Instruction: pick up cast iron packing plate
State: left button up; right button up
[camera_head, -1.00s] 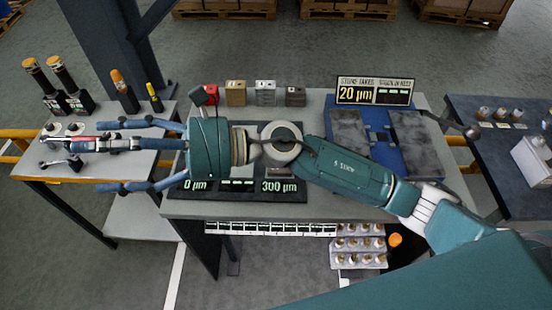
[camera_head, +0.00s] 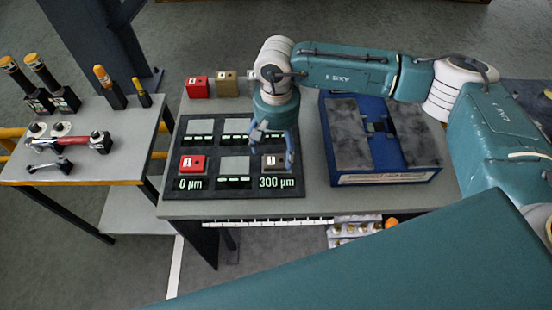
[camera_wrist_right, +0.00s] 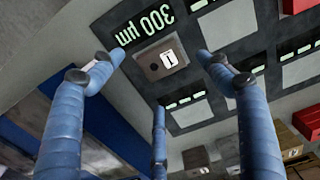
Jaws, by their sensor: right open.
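A small grey-brown block with a white label, which looks like the cast iron packing plate (camera_head: 268,161), lies on the dark board in the slot marked 300 µm. It also shows in the right wrist view (camera_wrist_right: 152,66), flat in its slot. My right gripper (camera_head: 273,146) points down at it from just above. Its blue fingers are open and empty. In the right wrist view the fingertips (camera_wrist_right: 160,72) are spread around the block, and no contact shows. In the head view a finger hides part of the block's right side. My left gripper is out of view.
A red block (camera_head: 192,165) lies in the 0 µm slot. Other slots hold grey squares. Red (camera_head: 198,87) and brass (camera_head: 227,83) blocks stand at the back edge. A blue case (camera_head: 384,178) with grey plates is close on the right. A side table (camera_head: 90,165) holds tools.

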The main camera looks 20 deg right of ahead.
aim_at(276, 160)
notch_tip(276, 160, down, 6)
jog(key=p, duration=0.3)
jog(key=shift+w+r, duration=0.1)
jog(key=shift+r, duration=0.1)
jog(key=shift+f, duration=0.2)
jog(key=shift+r, duration=0.1)
jog(key=c, duration=1.9)
jog(key=shift+w, duration=0.1)
jog(key=shift+w+r, duration=0.1)
jog(key=shift+r, duration=0.5)
jog(key=shift+r+b, duration=3.05)
jog(key=shift+r, duration=6.4)
